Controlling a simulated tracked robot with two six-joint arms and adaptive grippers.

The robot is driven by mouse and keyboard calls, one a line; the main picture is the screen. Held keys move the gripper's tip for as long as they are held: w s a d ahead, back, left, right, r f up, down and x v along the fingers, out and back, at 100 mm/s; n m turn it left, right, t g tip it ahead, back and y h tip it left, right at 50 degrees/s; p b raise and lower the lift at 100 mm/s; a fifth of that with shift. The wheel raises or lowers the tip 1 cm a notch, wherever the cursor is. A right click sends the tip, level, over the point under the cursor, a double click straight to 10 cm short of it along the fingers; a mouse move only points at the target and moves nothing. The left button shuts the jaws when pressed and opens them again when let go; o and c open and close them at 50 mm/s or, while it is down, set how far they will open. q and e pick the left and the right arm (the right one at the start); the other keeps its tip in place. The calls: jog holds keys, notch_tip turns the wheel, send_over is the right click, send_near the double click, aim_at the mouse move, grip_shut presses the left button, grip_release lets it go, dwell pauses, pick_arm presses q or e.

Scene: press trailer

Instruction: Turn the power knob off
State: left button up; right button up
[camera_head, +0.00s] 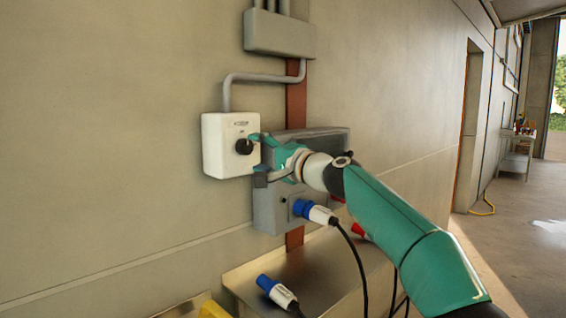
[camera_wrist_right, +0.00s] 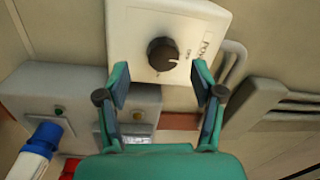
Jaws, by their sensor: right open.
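The power knob (camera_head: 244,146) is a round black knob on a white box (camera_head: 215,150) fixed to the wall. In the right wrist view the knob (camera_wrist_right: 162,54) sits on the white box (camera_wrist_right: 140,20), beyond the fingertips and roughly midway between them. Its pale mark points to the right there. My right gripper (camera_head: 254,158) is close to the front of the box. In the right wrist view my right gripper (camera_wrist_right: 160,85) is open, with one finger on each side and nothing between them. I cannot tell whether a fingertip touches the box. My left gripper is not in view.
A grey socket box (camera_head: 270,205) stands right below the white box, with a blue plug (camera_head: 316,211) in it. Another blue plug (camera_head: 276,291) lies on a metal surface (camera_head: 245,275) below. A conduit (camera_head: 260,77) runs above the white box. The wall to the left is clear.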

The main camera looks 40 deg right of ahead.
jog(key=s, duration=0.8)
jog(key=shift+d+f, duration=0.35)
